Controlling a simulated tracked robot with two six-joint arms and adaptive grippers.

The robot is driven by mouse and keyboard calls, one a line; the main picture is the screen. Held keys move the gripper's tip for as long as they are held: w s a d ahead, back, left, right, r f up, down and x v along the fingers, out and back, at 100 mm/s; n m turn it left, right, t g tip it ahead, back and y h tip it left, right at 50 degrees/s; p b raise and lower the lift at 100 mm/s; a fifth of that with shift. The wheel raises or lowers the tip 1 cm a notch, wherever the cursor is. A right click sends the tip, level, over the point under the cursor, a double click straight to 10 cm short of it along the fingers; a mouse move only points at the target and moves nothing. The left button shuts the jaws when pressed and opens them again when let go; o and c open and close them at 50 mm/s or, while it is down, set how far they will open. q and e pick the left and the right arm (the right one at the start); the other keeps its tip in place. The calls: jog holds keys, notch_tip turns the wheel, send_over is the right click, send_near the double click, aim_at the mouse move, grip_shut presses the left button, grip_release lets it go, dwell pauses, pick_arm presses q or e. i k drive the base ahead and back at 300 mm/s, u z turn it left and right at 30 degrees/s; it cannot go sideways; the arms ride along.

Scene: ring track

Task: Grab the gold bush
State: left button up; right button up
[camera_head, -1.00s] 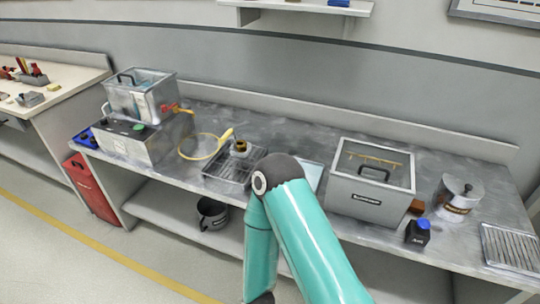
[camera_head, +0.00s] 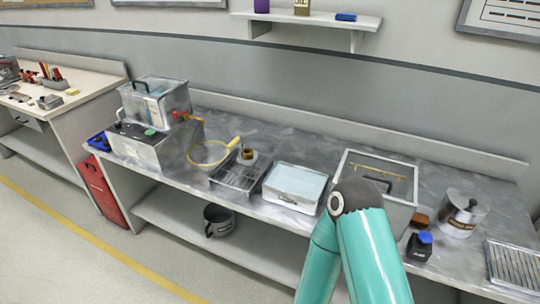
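A small gold-brown ring-like part (camera_head: 247,154), which looks like the gold bush, sits on a pale round base at the back of a dark slatted tray (camera_head: 240,178) on the grey workbench. A teal arm of mine rises from the bottom right, and its bent dark joint is in front of the large grey box. Neither gripper is in view, so I cannot see whether they are open or shut. Nothing covers the bush.
A yellow-handled hoop (camera_head: 208,153) lies left of the tray. A water-filled white basin (camera_head: 294,187) stands right of it. Farther right are a grey box (camera_head: 398,213), a dark bottle (camera_head: 419,246) and a lidded metal pot (camera_head: 461,213). A clear tank (camera_head: 155,101) stands left.

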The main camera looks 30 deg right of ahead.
aim_at(248, 153)
jog(key=i, duration=1)
jog(key=z, duration=0.05)
